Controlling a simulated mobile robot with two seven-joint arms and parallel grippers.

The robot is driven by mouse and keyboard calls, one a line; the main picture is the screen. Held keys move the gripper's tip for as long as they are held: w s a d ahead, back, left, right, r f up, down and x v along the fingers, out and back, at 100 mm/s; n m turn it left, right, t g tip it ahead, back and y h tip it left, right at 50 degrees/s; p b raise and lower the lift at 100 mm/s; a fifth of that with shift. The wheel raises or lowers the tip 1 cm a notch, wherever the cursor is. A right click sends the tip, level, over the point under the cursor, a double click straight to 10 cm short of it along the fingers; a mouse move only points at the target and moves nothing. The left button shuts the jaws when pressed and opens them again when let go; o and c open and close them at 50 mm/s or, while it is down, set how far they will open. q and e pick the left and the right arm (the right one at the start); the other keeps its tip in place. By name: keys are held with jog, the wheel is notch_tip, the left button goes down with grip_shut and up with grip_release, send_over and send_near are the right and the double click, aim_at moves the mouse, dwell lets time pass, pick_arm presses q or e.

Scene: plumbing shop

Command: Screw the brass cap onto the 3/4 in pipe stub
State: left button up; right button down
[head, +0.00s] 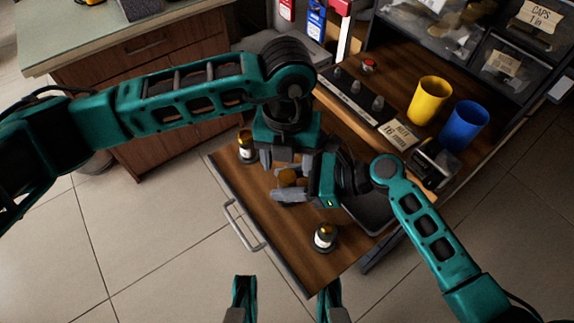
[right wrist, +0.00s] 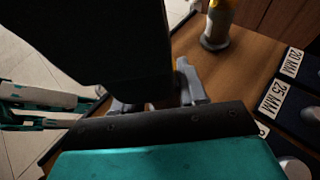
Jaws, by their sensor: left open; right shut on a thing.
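A round brass piece (head: 288,178), seemingly the cap, sits between the fingers of my right gripper (head: 283,183), which is shut on it above the wooden worktop. My left gripper (head: 286,158) hangs over the same spot, open, its fingers pointing down beside the right gripper. Whether it touches the brass piece I cannot tell. One brass-topped stub on a dark base (head: 246,147) stands at the left of the worktop; another (head: 325,237) stands near the front. Their sizes are unreadable. In the right wrist view, the right gripper (right wrist: 155,98) is partly hidden by a large dark shape.
The wooden worktop (head: 285,245) has a metal handle along its left edge. A black rack (head: 355,98) with several pegs, a yellow cup (head: 429,99) and a blue cup (head: 464,124) stand at the back right. Labels (right wrist: 272,99) show in the wrist view. The front-left worktop is clear.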

pick_arm(q)
jog(key=shift+r, duration=0.55)
jog(key=shift+o, duration=0.2)
jog(key=o, duration=0.5)
notch_tip(320, 180, up, 12)
jog(key=shift+a, duration=0.1)
pick_arm(e)
jog(key=c, duration=0.5)
grip_release()
